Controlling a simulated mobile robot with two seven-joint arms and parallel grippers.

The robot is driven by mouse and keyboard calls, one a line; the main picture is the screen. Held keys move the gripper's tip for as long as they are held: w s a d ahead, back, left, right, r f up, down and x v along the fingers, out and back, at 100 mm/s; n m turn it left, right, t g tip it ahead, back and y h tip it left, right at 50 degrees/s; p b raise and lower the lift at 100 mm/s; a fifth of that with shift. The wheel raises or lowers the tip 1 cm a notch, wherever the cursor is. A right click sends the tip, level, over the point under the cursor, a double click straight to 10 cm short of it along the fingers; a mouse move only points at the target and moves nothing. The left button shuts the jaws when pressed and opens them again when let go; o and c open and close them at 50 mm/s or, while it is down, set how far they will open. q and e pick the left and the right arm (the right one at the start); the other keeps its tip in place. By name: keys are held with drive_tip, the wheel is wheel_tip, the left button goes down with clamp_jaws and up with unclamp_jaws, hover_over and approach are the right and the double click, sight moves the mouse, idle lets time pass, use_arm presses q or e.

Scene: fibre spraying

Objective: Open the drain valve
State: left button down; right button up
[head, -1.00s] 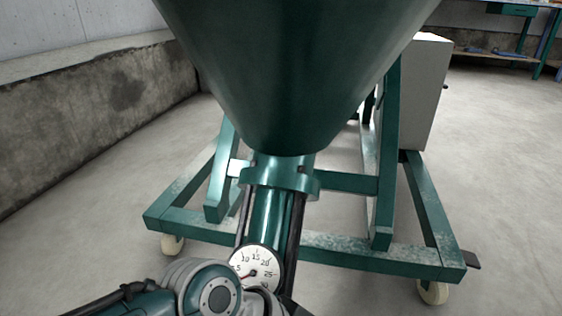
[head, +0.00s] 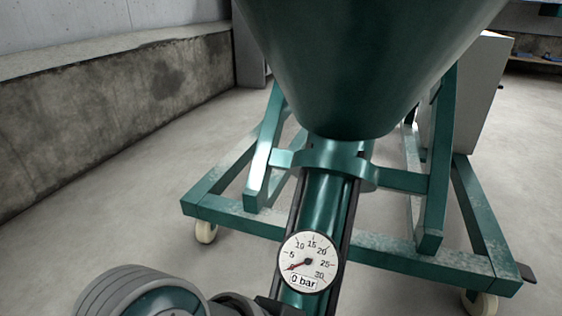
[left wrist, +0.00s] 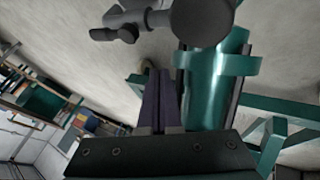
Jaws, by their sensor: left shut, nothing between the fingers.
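In the left wrist view, a dark grey fitting with a round knob-like end (left wrist: 132,22) sits at the top beside the green pipe (left wrist: 208,85); it may be the drain valve, but I cannot tell its position. My left gripper (left wrist: 158,80) shows as two close dark fingers beside the pipe, shut and empty. The fingertips point toward the fitting and look apart from it. In the head view the pipe (head: 327,205) runs down from the hopper, with a round gauge (head: 308,262) reading 0 bar. My left arm is at the bottom; its gripper is hidden there. My right gripper is not visible.
The large green hopper (head: 365,60) stands on a green wheeled frame (head: 400,262). A grey box (head: 478,95) is behind it at right. A concrete wall (head: 110,115) runs along the left. The floor between wall and frame is clear.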

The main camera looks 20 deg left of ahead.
use_arm(q)
drive_tip(key=s+a+r+p, duration=0.2)
drive_tip(key=a+r+p, duration=0.1)
drive_tip(key=r+p, duration=0.7)
drive_tip(key=s+a+r+y+p, duration=0.1)
drive_tip(key=s+a+r+p, duration=0.2)
drive_tip(key=r+p, duration=0.8)
wheel_tip(320, 180, up, 3)
drive_tip(key=shift+a+f+m+y, duration=0.2)
drive_tip(key=shift+m+y, duration=0.1)
